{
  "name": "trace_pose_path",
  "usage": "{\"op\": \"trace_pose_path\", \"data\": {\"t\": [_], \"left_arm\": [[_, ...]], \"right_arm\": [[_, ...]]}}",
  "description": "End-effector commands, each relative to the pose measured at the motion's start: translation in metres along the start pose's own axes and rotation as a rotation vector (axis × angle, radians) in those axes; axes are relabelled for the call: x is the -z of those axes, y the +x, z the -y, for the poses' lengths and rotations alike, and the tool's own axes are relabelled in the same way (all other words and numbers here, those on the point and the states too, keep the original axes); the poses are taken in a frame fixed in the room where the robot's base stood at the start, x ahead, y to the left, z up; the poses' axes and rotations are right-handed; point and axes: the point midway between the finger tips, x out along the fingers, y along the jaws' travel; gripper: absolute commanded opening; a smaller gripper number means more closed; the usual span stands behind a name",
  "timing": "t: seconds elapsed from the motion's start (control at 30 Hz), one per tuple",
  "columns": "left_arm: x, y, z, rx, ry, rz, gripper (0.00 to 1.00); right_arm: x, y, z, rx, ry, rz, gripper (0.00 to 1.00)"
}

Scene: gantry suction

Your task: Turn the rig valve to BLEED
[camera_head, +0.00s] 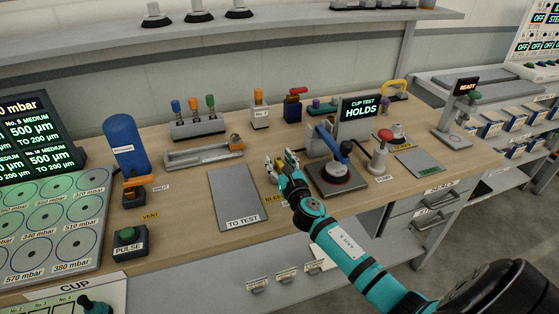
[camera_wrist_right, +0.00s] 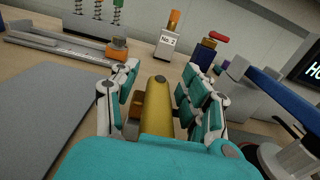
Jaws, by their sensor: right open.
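My right gripper (camera_head: 284,163) is low over the bench beside the BLEED label (camera_head: 274,198), left of the cup test rig (camera_head: 338,178). In the right wrist view the open fingers (camera_wrist_right: 160,95) stand on either side of a yellow valve handle (camera_wrist_right: 157,105). A gap shows between the handle and the right finger; whether the left finger touches it I cannot tell. The handle's base is mostly hidden by my gripper. A small teal and black part of my left gripper (camera_head: 93,305) shows at the bottom left edge; its fingers are not clear.
The rig's blue lever (camera_head: 332,143) and black cup stand just right of my gripper, by the HOLDS display (camera_head: 361,109). A grey TO TEST plate (camera_head: 235,190) lies left. A No. 2 block (camera_head: 259,117) stands behind. A red-knobbed post (camera_head: 380,155) is to the right.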

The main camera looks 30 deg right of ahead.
Motion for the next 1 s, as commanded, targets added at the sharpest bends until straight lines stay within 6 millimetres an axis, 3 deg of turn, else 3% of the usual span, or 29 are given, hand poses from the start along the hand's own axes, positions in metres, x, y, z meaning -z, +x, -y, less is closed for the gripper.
{"op": "trace_pose_path", "data": {"t": [0.27,0.63,1.0], "left_arm": [[-0.0001,0.0,0.0006,0.001,0.001,0.0,0.0],[-0.0003,0.0,0.0007,0.001,0.001,0.0,0.0],[-0.0006,0.0003,0.0006,0.001,0.001,0.001,0.0]], "right_arm": [[0.0001,0.0016,-0.0001,0.0,0.0,0.0,0.46],[0.0002,0.0013,0.0,0.0,0.001,0.0,0.0],[0.0004,0.0016,-0.0004,0.001,0.002,0.0,0.0]]}}
